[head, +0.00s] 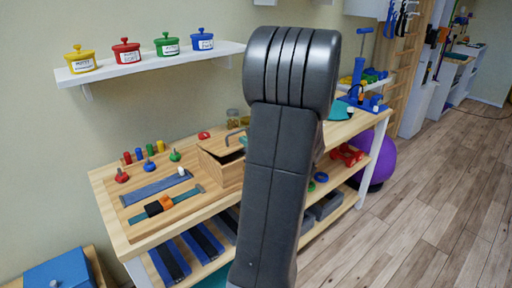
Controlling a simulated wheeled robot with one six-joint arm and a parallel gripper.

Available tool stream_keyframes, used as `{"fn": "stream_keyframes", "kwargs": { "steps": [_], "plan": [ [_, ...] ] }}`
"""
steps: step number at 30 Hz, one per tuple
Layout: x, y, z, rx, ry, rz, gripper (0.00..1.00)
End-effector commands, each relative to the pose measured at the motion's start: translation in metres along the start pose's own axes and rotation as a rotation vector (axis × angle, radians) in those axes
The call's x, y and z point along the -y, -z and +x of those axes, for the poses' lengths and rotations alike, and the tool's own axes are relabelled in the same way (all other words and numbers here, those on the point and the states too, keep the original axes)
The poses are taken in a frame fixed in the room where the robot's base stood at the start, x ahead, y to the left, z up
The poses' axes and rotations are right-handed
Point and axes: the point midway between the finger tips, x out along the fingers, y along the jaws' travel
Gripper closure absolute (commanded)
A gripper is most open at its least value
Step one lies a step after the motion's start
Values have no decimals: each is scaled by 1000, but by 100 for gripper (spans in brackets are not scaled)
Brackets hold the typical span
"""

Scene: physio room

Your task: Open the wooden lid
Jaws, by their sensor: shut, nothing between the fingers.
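A wooden box (222,172) stands on the wooden workbench, just left of my raised arm. Its wooden lid (216,146) is on top, with a grey arched handle (236,131). A small dark patch shows by the lid's right side. My arm covers the right part of the box, so I cannot tell whether the lid is fully closed. My gripper is not in view; only dark arm links show in the middle of the picture.
The workbench (128,238) holds coloured pegs, a blue strip (156,187) and a strap (165,206) left of the box. A wall shelf (142,66) with several coloured pots hangs above. Red dumbbells (346,155) lie right of my arm.

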Motion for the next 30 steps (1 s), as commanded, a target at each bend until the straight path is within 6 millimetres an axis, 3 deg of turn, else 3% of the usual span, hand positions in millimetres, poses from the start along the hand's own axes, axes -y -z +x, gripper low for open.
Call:
{"fn": "stream_keyframes", "kwargs": {
  "steps": [6,30],
  "plan": [
    [0,0,14,-1,0,-1,100],
    [-1,-10,15,-53,1,-3,100]
  ]
}}
